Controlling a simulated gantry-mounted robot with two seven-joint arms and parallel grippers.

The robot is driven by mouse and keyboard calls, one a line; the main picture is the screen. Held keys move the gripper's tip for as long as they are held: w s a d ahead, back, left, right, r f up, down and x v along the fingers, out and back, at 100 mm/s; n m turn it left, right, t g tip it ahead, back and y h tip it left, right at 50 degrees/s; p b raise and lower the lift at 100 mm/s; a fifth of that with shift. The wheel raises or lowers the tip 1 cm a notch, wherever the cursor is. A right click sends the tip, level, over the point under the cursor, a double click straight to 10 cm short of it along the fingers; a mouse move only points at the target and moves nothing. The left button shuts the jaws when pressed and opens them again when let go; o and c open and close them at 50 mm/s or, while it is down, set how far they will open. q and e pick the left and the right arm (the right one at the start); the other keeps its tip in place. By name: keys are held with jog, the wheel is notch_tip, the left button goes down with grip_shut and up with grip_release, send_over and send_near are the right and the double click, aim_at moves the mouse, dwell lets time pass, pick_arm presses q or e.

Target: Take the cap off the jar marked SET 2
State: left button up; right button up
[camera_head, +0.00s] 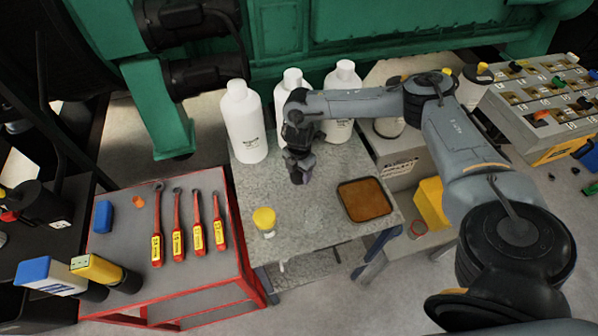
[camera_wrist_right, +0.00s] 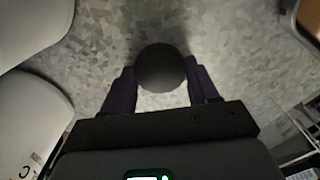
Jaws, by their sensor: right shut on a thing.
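My right gripper (camera_head: 299,178) is over the grey speckled bench top, in front of the white bottles. In the wrist view the right gripper (camera_wrist_right: 161,88) is shut on a dark round cap (camera_wrist_right: 160,66), one finger on each side. Whether a jar is under this cap is hidden. A small clear jar with a yellow cap (camera_head: 264,219) stands on the bench, left of and nearer than the gripper. A faint clear shape (camera_head: 315,217), perhaps a jar without a cap, is right of it. I cannot read SET 2 on either. My left gripper is not in view.
Several white bottles (camera_head: 244,125) stand at the bench's back. A brown-filled tray (camera_head: 365,199) lies at its right. A red-edged table (camera_head: 188,268) on the left carries several red-handled tools (camera_head: 177,225). A grey box with terminals (camera_head: 540,105) is at the far right.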

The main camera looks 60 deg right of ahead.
jog(key=shift+f, duration=0.1)
jog(key=o, duration=1.2)
jog(key=shift+c, duration=0.2)
